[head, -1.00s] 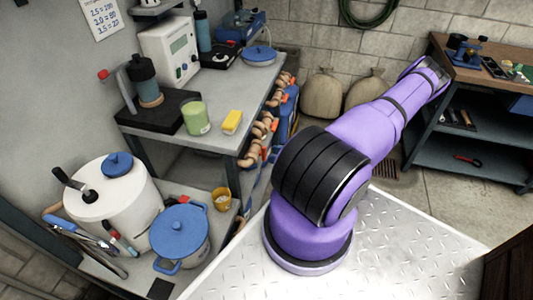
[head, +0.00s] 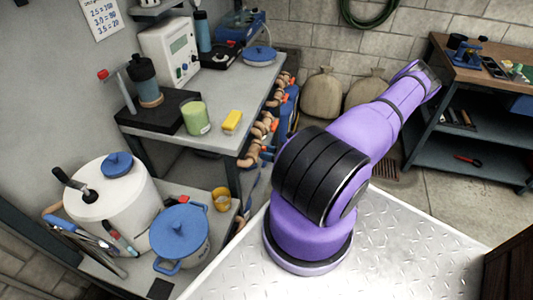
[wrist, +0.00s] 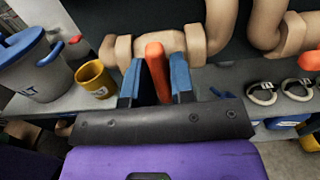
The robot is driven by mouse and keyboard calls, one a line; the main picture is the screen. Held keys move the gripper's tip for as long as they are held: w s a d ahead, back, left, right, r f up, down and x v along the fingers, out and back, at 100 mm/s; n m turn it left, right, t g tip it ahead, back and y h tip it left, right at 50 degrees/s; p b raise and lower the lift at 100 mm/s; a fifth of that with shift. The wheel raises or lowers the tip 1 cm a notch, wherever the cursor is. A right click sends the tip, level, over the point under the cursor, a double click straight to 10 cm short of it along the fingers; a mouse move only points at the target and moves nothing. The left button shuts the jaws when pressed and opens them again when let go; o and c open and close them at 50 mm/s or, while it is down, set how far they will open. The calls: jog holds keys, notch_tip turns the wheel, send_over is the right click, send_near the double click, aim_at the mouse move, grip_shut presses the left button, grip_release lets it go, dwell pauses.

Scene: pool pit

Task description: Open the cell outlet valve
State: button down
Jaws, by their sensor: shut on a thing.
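In the wrist view an orange valve lever (wrist: 157,72) stands out from a tan pipe fitting (wrist: 190,42). My gripper (wrist: 155,85) has one blue fingertip on each side of the lever and is shut on it. The lever points from the pipe toward my gripper. A row of tan pipes with orange levers (head: 258,130) shows there along the side of the grey bench. I cannot read a label that names this valve.
In the wrist view a yellow cup (wrist: 95,79) and a grey pot with a blue lid (wrist: 36,70) stand left of the pipe. Metal rings (wrist: 263,93) lie to the right. In the head view a dark workbench (head: 470,75) stands at the right.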

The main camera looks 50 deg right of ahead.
jog(key=shift+s+a+f+n, duration=0.1)
jog(key=shift+f+n, duration=0.05)
jog(key=shift+n, duration=2.8)
jog(key=shift+a+f+n, duration=0.1)
jog(key=shift+a+n, duration=0.05)
jog(key=shift+n, duration=2.85)
jog(key=shift+s+a+f+n, duration=0.1)
jog(key=shift+f+n, duration=0.05)
jog(key=shift+n, duration=2.8)
jog(key=c, duration=1.1)
grip_release()
